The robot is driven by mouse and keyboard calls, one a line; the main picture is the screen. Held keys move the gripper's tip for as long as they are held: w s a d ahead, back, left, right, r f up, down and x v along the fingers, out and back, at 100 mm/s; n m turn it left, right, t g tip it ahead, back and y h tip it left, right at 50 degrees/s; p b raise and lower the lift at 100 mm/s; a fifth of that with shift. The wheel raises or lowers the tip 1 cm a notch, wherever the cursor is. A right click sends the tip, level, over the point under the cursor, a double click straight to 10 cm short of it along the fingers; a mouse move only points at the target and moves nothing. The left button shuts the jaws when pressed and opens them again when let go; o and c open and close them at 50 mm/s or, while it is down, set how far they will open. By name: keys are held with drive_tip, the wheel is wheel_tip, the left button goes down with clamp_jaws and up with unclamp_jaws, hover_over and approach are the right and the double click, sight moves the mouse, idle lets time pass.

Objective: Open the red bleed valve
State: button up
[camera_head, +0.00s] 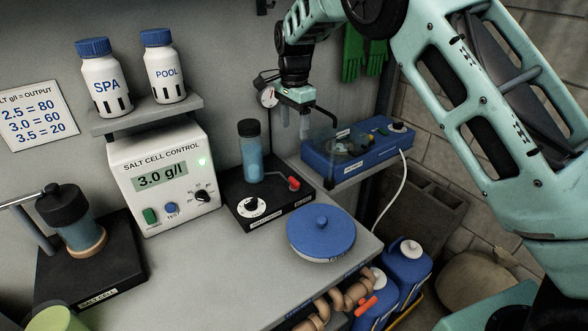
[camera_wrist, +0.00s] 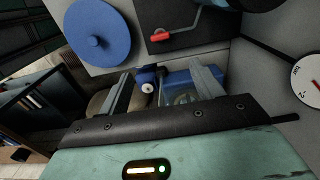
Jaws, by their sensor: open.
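A small red-handled lever (camera_head: 294,183) sits at the right side of a black box (camera_head: 262,215) with a clear blue-tinted cylinder (camera_head: 250,160) on the bench. The red handle also shows in the wrist view (camera_wrist: 160,37), on a bent metal arm. Another red handle (camera_head: 367,305) is on the tan pipes below the bench edge. My gripper (camera_head: 295,122) is open and empty, above and behind the black box, apart from both handles. Its two fingers also show in the wrist view (camera_wrist: 158,70).
A blue pump-like unit (camera_head: 345,165) lies below and right of my gripper, with a white cable. A blue round lid (camera_head: 321,230) and the salt control box (camera_head: 150,150) stand on the bench. Blue jugs (camera_head: 410,265) stand below.

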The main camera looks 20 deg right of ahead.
sight(294, 180)
wheel_tip(294, 180, down, 17)
drive_tip(key=p, duration=0.5)
drive_tip(key=shift+f, duration=0.1)
drive_tip(key=c, duration=1)
